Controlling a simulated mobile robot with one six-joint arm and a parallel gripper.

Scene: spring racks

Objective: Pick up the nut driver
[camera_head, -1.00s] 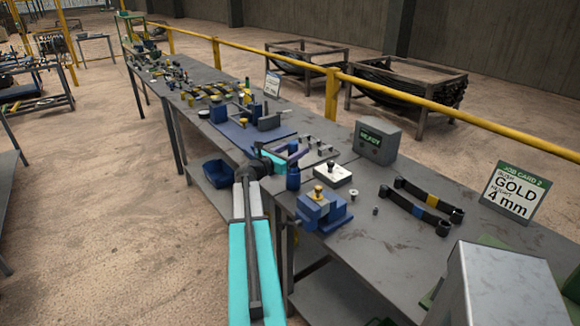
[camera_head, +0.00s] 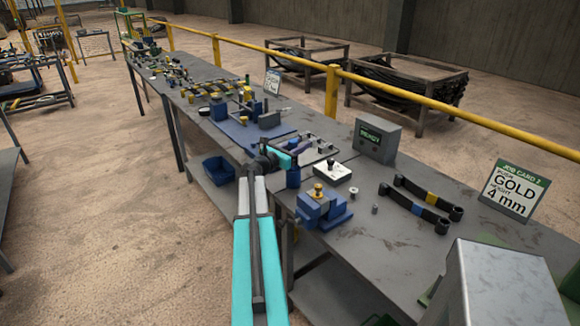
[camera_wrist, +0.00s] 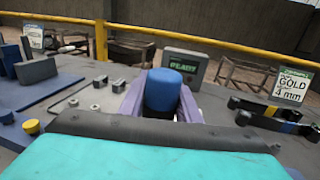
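An upright blue handle, which I take to be the nut driver (camera_wrist: 163,90), stands between the purple fingers of my gripper (camera_wrist: 161,106) in the wrist view. The fingers lie close along its left and right sides. I cannot tell whether they press on it. Its lower part is hidden behind the wrist's dark edge. In the head view my gripper (camera_head: 298,148) is over the bench's near edge, and its body hides most of the handle. A blue cylinder (camera_head: 293,178) stands just below the gripper; whether it is a holder is unclear.
A white box (camera_head: 333,172) with a dark knob and a blue fixture (camera_head: 322,206) with a gold knob stand to the right. The grey READY box (camera_head: 376,140) is behind. Two dark bars (camera_head: 425,202) lie near the job card (camera_head: 513,190).

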